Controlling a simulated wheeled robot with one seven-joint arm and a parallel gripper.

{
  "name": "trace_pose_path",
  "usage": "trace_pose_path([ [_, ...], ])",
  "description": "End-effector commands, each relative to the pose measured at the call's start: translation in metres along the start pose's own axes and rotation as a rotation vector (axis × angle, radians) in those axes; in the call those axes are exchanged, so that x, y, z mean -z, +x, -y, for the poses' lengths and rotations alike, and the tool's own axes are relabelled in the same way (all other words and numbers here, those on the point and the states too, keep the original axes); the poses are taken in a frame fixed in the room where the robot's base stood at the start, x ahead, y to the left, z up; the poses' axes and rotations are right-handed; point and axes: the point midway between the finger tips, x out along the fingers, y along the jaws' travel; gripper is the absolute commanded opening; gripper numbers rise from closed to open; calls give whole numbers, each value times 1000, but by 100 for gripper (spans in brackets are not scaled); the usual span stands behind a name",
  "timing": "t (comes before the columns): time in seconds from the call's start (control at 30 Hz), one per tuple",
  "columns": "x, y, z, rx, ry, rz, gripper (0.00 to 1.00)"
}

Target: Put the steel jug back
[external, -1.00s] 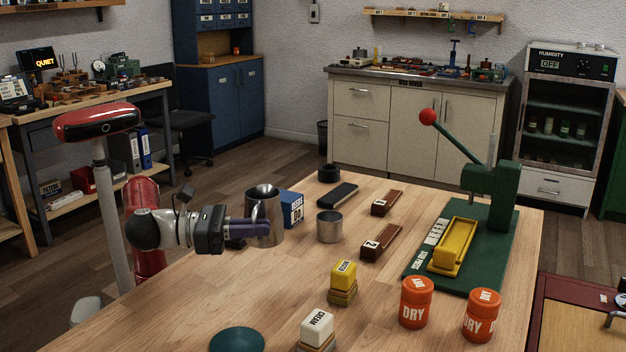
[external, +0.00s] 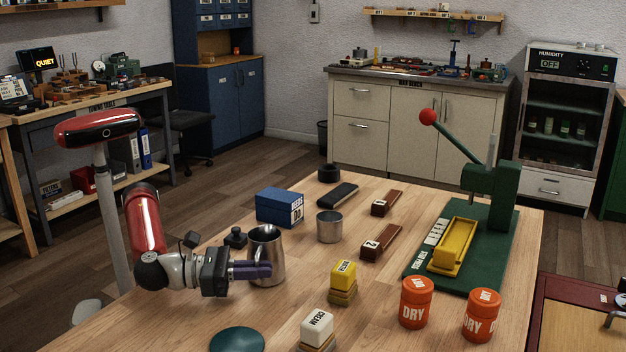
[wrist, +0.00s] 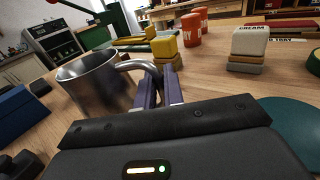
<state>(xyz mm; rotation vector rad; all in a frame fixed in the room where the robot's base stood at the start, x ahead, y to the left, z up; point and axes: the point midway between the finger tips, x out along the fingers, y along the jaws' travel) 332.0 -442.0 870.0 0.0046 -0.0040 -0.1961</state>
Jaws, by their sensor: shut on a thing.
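The steel jug (external: 266,262) is upright near the left edge of the wooden table, at or just above its top; I cannot tell if its base touches. My gripper (external: 262,269) comes from the left, low over the table, with its purple fingers at the jug. In the wrist view the jug (wrist: 95,88) stands left of my gripper (wrist: 160,88). The fingers are shut on its curved handle (wrist: 140,66). A flat teal disc (external: 237,340) lies empty at the table's front; it also shows right of my gripper in the wrist view (wrist: 294,122).
Behind the jug are a blue box (external: 277,207), a small black object (external: 235,239) and an open metal cup (external: 329,227). To the right stand a yellow block (external: 343,275), a cream block (external: 316,325) and orange tins (external: 416,305). Bare wood lies between jug and disc.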

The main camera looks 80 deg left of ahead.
Motion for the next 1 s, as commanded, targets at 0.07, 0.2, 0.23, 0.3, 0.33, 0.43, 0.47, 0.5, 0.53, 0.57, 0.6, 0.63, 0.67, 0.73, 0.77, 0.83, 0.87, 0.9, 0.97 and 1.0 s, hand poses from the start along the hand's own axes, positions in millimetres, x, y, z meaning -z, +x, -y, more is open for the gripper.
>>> trace_pose_path([
  [0.07,3,0,0,0,0,1,0],
  [0.2,2,0,0,0,0,-1,21],
  [0.23,2,0,0,0,0,-1,25],
  [0.3,2,0,0,0,0,-1,31],
  [0.33,2,0,0,0,0,-1,31],
  [0.43,2,0,0,0,0,0,31],
  [0.47,2,0,0,0,0,0,31],
  [0.5,2,0,0,0,0,0,31],
  [0.53,2,0,0,0,0,-1,31],
  [0.57,2,0,0,0,0,0,31],
  [0.6,0,0,0,0,0,0,31],
  [0.63,-2,0,0,0,0,0,31],
  [0.67,-4,0,0,0,0,0,31],
  [0.73,0,-11,1,4,-1,0,31],
  [0.77,0,-16,1,5,-1,0,31],
  [0.83,0,-30,0,4,-1,0,31],
  [0.87,0,-37,0,4,0,1,31],
  [0.9,0,-46,1,5,-1,1,31],
  [0.97,0,-60,1,5,-1,0,31],
  [1.0,0,-69,0,4,-1,0,31],
])
